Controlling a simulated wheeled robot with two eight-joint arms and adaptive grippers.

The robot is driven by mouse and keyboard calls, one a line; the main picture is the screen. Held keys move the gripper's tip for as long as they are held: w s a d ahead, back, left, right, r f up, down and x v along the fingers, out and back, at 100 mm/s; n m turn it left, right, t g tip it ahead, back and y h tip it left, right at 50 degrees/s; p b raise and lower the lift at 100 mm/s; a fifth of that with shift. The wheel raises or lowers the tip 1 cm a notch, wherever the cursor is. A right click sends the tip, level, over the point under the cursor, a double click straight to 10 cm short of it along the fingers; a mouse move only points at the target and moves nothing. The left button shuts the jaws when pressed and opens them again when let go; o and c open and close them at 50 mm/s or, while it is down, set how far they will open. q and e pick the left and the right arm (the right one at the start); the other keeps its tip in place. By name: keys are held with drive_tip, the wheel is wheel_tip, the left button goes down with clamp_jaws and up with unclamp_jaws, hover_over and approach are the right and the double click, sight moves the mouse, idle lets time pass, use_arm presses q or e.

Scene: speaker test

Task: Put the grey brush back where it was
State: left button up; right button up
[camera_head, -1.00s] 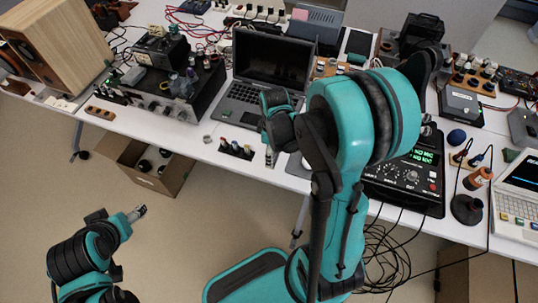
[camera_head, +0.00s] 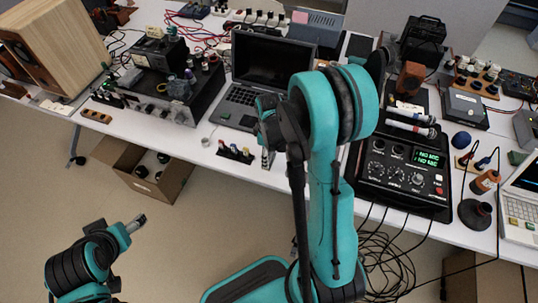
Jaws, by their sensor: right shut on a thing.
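My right gripper (camera_head: 267,159) is shut near the front edge of the table, just right of a small dark rack (camera_head: 235,153) holding several small items with coloured tops. The grey brush in its jaws is mostly hidden by the gripper and cannot be made out clearly. My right arm's upper links cover the table area right of the gripper. My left gripper (camera_head: 137,223) is low at the left, over the floor and away from the table. Its fingers are too small to tell whether they are open.
A laptop (camera_head: 271,62) stands behind the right gripper. A black audio mixer (camera_head: 402,172) with green displays is to the right. An amplifier (camera_head: 165,92) and a wooden speaker (camera_head: 62,42) are at the left. An open cardboard box (camera_head: 150,183) is on the floor.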

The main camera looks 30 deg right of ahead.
drive_tip(key=o, duration=1.4)
drive_tip(key=shift+f, duration=0.15)
drive_tip(key=shift+o, duration=0.2)
drive_tip(key=shift+r+p, duration=0.35)
drive_tip(key=shift+r, duration=0.15)
wheel_tip(320, 180, up, 10)
drive_tip(key=p, duration=0.4)
drive_tip(key=s+a+r+m+t, duration=0.7)
drive_tip(key=s+a+r+m, duration=0.1)
drive_tip(key=s+a+r, duration=0.2)
drive_tip(key=shift+s+a+r, duration=0.3)
drive_tip(key=shift+s+r, duration=0.2)
drive_tip(key=shift+r, duration=0.65)
